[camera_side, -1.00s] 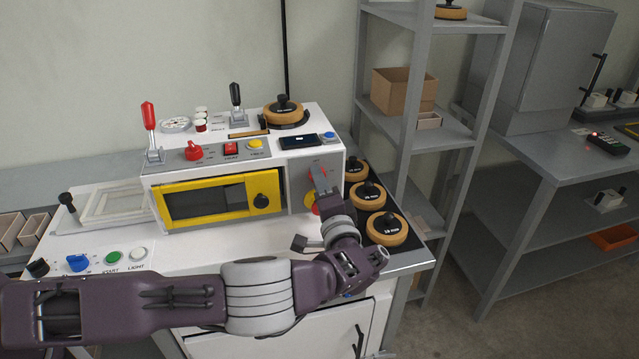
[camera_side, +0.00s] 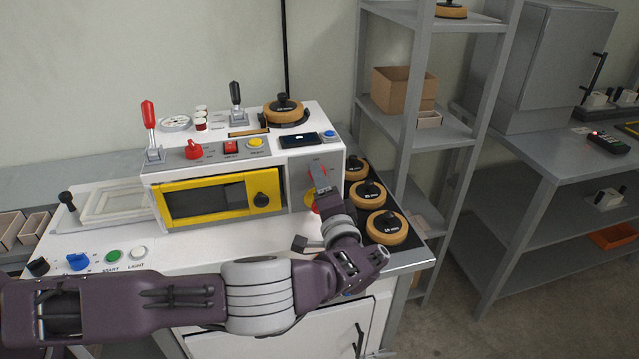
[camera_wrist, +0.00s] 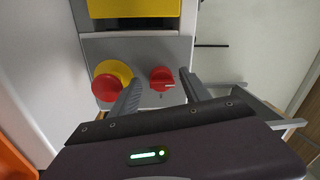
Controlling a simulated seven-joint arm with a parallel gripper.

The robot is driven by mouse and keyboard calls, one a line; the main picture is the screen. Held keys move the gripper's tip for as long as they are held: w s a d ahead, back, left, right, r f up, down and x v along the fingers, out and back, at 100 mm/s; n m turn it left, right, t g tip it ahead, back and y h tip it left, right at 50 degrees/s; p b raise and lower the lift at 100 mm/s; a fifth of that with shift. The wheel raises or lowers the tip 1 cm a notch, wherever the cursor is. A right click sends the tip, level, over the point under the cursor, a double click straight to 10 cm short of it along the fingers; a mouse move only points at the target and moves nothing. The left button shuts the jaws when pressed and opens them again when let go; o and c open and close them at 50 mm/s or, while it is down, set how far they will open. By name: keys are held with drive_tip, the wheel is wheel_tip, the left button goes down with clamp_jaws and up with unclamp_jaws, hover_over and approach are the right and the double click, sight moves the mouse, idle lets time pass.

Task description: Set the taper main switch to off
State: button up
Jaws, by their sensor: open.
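The taper's main switch is a red rotary knob (camera_wrist: 162,79) on the grey front panel (camera_wrist: 140,48); its pale pointer mark faces right in the wrist view. My gripper (camera_wrist: 160,77) is open, with one fingertip on each side of the knob in the wrist view. I cannot tell whether the fingers touch it. The switch's lettering is too small to read.
A red mushroom button on a yellow base (camera_wrist: 107,82) sits close to the left finger in the wrist view. The yellow-framed window (camera_side: 218,199) is left of the panel in the side view. Several wooden-rimmed rolls (camera_side: 387,229) stand to the right of my gripper.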

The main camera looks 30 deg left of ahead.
drive_tip(key=v, duration=0.7)
